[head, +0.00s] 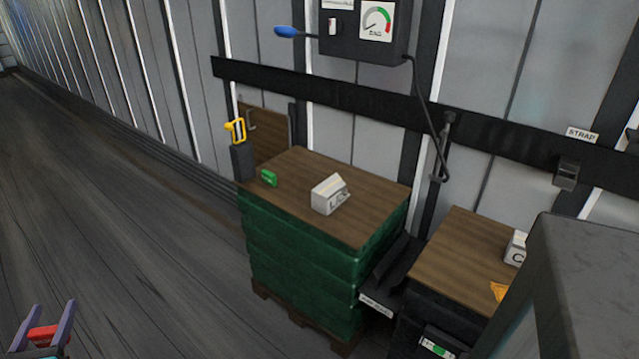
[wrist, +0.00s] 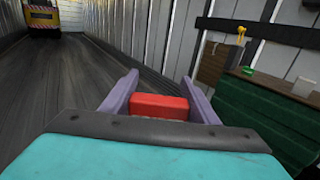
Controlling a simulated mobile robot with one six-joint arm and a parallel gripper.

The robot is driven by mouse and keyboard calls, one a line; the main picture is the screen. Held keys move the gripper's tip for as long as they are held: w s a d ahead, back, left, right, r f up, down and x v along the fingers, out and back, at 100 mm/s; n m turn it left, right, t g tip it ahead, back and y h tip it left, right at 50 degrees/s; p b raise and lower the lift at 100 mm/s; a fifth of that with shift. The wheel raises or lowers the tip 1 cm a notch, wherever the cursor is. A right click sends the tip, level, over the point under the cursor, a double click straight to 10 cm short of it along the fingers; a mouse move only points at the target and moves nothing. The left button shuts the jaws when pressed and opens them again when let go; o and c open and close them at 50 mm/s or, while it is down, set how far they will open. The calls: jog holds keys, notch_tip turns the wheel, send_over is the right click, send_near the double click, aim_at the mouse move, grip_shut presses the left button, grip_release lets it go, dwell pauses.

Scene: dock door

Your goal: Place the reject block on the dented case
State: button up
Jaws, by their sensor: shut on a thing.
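My gripper (head: 46,334) is at the bottom left of the head view, with purple fingers. It is shut on a red block (head: 43,334), which also shows between the fingers in the wrist view (wrist: 159,106). The block is held in the air over the floor, well to the left of the pallet stack. A white case marked with letters (head: 328,195) sits on the wooden top of the green stack; its upper edge looks uneven. Another white case marked C (head: 515,248) is on the right wooden top, partly hidden by a grey shape.
A green block (head: 269,178) and a dark holder with a yellow-handled tool (head: 237,150) are at the left of the green stack (head: 300,265). A gauge box (head: 365,28) hangs above. A yellow and dark vehicle (wrist: 42,17) stands far off. The floor at left is clear.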

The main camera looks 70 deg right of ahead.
jog(key=s+d+r+m+g+h+p, duration=0.1)
jog(key=s+d+r+m+g+p, duration=0.15)
jog(key=d, duration=1.05)
jog(key=s+d+r+m+g+h+p, duration=0.1)
jog(key=s+d+g+p, duration=0.25)
jog(key=d, duration=0.85)
jog(key=s+d+r+m+g+h+p, duration=0.15)
jog(key=s+d, duration=0.25)
jog(key=d, duration=0.9)
jog(key=s+d+r+m+g+p, duration=0.1)
jog(key=s+d+g+p, duration=0.3)
jog(key=s+d, duration=0.9)
jog(key=s+d+r+m+g+p, duration=0.2)
jog(key=s+d+m+g+p, duration=0.2)
jog(key=s+d, duration=0.9)
jog(key=s, duration=0.5)
jog(key=shift+m, duration=0.3)
jog(key=shift+d+f+b, duration=0.35)
jog(key=shift+d+b, duration=0.15)
jog(key=shift+b, duration=1.35)
jog(key=d+b, duration=0.1)
jog(key=b, duration=0.4)
jog(key=d+b, duration=0.1)
jog(key=b, duration=0.5)
jog(key=shift+w, duration=0.2)
